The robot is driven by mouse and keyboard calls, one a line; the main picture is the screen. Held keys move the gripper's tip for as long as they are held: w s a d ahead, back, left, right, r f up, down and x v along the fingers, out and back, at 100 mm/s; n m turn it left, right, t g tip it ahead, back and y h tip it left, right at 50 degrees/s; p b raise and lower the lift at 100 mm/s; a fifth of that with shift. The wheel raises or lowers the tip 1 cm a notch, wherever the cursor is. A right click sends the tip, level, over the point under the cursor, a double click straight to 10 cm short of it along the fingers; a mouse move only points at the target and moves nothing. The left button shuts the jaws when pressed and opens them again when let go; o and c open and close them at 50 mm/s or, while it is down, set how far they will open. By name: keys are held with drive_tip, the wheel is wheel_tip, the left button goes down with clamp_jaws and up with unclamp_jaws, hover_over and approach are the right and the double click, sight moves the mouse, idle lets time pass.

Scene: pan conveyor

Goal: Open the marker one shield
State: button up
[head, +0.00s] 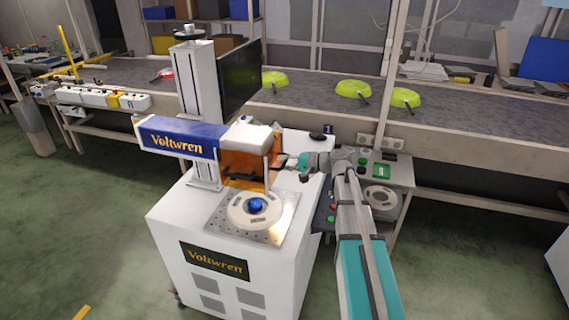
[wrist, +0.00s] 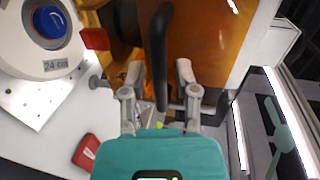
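The marker (head: 178,140) is a white machine with a blue Voltwren head on a column. Its orange see-through shield (head: 240,160) hangs at the right end of the head, above the work plate. In the wrist view the shield (wrist: 215,45) fills the top middle, with a black bar handle (wrist: 160,45) in front of it. My gripper (wrist: 159,75) is open, with one finger on each side of the handle's lower part and a gap on both sides. In the head view my gripper (head: 284,161) is at the shield's right side.
A white disc with a blue centre (head: 256,206) sits on the perforated plate (head: 278,232) below the shield. A dark monitor (head: 239,77) stands behind the column. Green pans (head: 352,88) lie on the conveyor behind. A small control table (head: 398,170) stands right of the marker.

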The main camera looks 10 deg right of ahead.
drive_tip(key=shift+f, duration=0.15)
idle(0.3)
wheel_tip(320, 180, down, 13)
drive_tip(key=b, duration=1.3)
drive_tip(key=r+p+v, duration=0.1)
drive_tip(key=p+v, duration=0.3)
drive_tip(key=v, duration=1)
drive_tip(key=s+a+f+n+g+h+p, duration=0.3)
drive_tip(key=s+a+g+h+p, duration=0.4)
drive_tip(key=a, duration=0.5)
drive_tip(key=s+a+r+n+h+p, duration=0.2)
drive_tip(key=s+h+p, duration=0.4)
drive_tip(key=s, duration=0.4)
drive_tip(key=shift+s+r+n+g+h+p, duration=0.3)
drive_tip(key=shift+r+n+g+p, duration=0.15)
drive_tip(key=shift+r+p, duration=0.2)
drive_tip(key=shift+w+f, duration=0.1)
